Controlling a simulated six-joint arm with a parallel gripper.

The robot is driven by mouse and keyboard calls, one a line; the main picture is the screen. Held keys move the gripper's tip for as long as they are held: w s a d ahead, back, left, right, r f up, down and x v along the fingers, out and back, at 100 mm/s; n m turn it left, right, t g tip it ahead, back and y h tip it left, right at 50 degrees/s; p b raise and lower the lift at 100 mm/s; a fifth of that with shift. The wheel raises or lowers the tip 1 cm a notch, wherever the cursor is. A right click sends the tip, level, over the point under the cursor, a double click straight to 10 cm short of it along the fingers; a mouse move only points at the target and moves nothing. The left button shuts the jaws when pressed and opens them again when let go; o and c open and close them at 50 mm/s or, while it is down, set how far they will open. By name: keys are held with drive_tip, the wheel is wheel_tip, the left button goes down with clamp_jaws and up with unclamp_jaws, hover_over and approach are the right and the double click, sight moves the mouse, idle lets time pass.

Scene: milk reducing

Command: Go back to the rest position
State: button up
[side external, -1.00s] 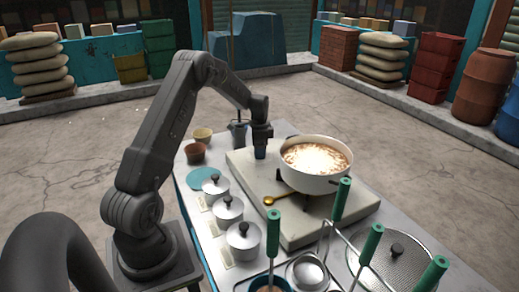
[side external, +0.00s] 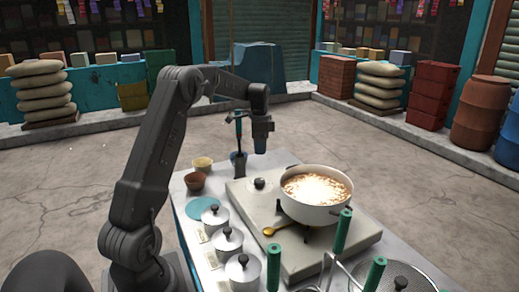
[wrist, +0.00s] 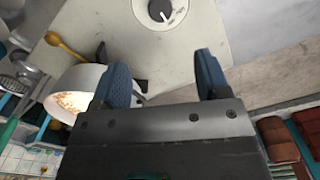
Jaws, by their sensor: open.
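My gripper (side external: 261,148) hangs in the air above the far left part of the stove in the side view, pointing down. In the wrist view my gripper (wrist: 165,80) has its two blue fingers apart with nothing between them. The stove's dial knob (side external: 259,183) shows below my gripper, apart from it. In the wrist view the knob (wrist: 160,12) is at the top, with its pointer line turned off to one side. A white pot (side external: 316,197) of bubbling light-brown liquid stands on the stove (side external: 240,200).
A golden spoon (side external: 275,231) lies on the stove beside the pot. Several lidded pots (side external: 227,240), a teal disc (side external: 202,208) and small bowls (side external: 196,181) line the left side. Green-handled tools (side external: 342,232) stand upright in front. The air around my gripper is clear.

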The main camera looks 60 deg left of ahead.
drive_tip(key=s+d+r+n+t, duration=0.1)
drive_tip(key=s+d+r, duration=0.1)
drive_tip(key=d+r, duration=0.35)
drive_tip(key=s+d+r+t+y, duration=0.1)
drive_tip(key=s+d+r, duration=0.1)
drive_tip(key=d, duration=0.6)
drive_tip(key=s+d+r+n, duration=0.1)
drive_tip(key=d+r, duration=0.2)
drive_tip(key=d, duration=0.4)
drive_tip(key=s+d+f+n+t+h, duration=0.1)
drive_tip(key=s+d+n+t, duration=0.1)
drive_tip(key=s+d, duration=1.3)
drive_tip(key=shift+s+f+n+t, duration=0.3)
drive_tip(key=shift+s+f+t, duration=0.1)
drive_tip(key=shift+s+t, duration=0.45)
